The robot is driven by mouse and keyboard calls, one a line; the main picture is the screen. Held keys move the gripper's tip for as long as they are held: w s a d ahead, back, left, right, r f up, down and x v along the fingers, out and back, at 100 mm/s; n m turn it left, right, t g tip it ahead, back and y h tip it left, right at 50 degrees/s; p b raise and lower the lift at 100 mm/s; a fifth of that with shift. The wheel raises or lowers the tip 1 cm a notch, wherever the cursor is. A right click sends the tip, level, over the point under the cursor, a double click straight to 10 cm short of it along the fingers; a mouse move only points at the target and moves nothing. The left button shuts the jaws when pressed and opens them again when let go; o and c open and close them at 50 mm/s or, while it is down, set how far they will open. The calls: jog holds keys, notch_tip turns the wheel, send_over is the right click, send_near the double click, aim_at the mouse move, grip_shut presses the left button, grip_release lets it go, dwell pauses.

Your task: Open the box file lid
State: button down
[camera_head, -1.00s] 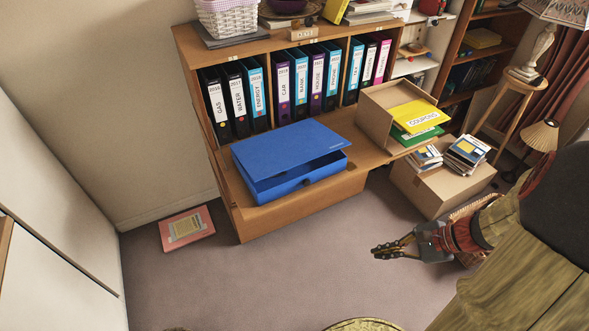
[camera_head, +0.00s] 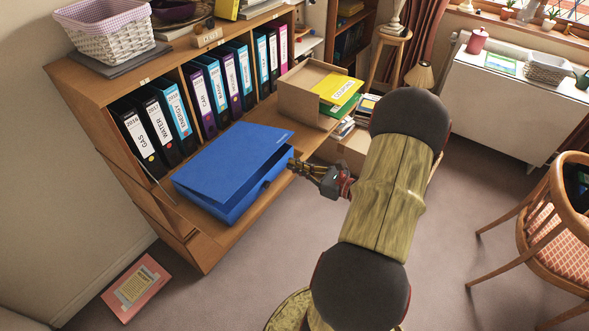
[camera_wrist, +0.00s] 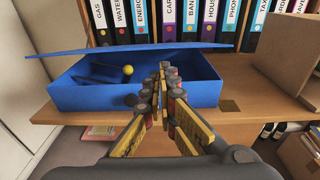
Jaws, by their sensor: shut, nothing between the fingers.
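The blue box file (camera_head: 235,208) lies on the open wooden shelf of the cabinet. Its blue lid (camera_head: 237,160) is tilted up a little, with a gap along the front; the lid also shows in the wrist view (camera_wrist: 110,53). Through the gap the wrist view shows a small yellow ball (camera_wrist: 127,70) and a dark rod inside. My gripper (camera_head: 294,163) is at the box's front right, fingers pointing toward it. In the wrist view my gripper (camera_wrist: 167,68) is shut and empty, its tips overlapping the box's right part, below the lid's edge. I cannot tell whether they touch.
Upright binders (camera_head: 200,95) stand behind the box. A cardboard magazine holder (camera_head: 302,95) with folders stands to its right, beside stacked books. A pink book (camera_head: 136,287) lies on the floor at left. A wooden chair (camera_head: 545,235) stands at right; the carpet between is clear.

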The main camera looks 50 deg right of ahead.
jog(key=w+b, duration=0.1)
jog(key=w, duration=0.6)
jog(key=shift+w+a+f, duration=0.3)
jog(key=shift+a+f, duration=0.1)
dwell(0.3)
